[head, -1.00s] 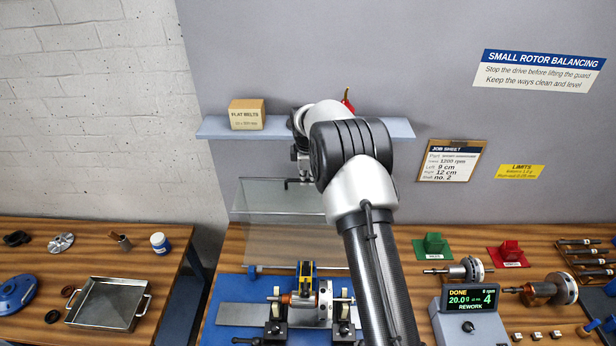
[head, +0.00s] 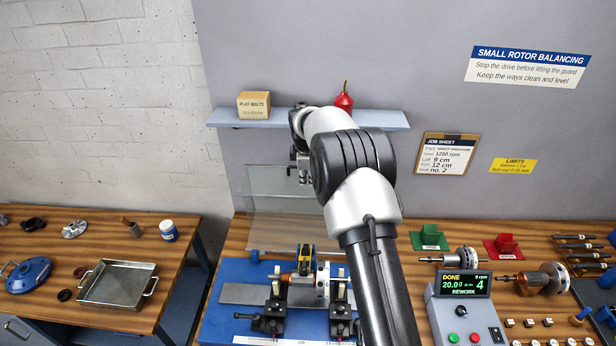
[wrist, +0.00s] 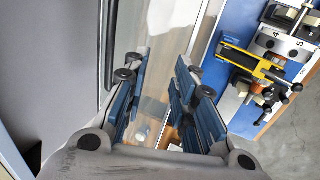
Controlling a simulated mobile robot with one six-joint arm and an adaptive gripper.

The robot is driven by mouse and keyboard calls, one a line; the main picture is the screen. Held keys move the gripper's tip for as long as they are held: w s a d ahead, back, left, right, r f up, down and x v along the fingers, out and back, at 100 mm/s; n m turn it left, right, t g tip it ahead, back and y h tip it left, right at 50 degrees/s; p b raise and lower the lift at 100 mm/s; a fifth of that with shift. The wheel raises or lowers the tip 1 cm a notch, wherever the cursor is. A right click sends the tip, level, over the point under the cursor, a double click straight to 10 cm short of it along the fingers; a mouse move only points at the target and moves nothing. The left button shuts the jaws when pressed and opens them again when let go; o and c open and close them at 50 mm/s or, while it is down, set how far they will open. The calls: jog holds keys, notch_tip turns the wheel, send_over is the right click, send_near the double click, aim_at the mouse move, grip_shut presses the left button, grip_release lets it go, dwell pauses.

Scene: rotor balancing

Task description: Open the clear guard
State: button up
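The clear guard (head: 275,215) stands raised at the back of the blue balancing machine (head: 213,322), its panel nearly upright and its lower edge by the hinge. My gripper (head: 303,172) is at the guard's upper right part, partly covered by my own arm. In the wrist view my gripper (wrist: 160,92) has its blue-padded fingers wide apart, with nothing held between them. The guard's clear panel (wrist: 168,45) shows beyond the fingers. A dark bar (wrist: 107,45), apparently the guard's handle, lies left of the fingers. I cannot tell whether anything touches it.
A rotor (head: 307,284) lies on the machine's supports. A shelf (head: 230,120) with a belt box (head: 254,105) and a red oiler (head: 344,100) is on the wall behind my arm. A side table with a metal tray (head: 118,284) stands left.

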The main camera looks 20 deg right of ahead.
jog(key=shift+s+a+r, duration=0.4)
jog(key=shift+s, duration=0.15)
jog(key=shift+w+d+f, duration=0.2)
jog(key=shift+w, duration=0.15)
jog(key=v, duration=1.2)
jog(key=shift+s+a+r, duration=0.1)
jog(key=shift+s+a, duration=0.1)
jog(key=shift+s, duration=0.1)
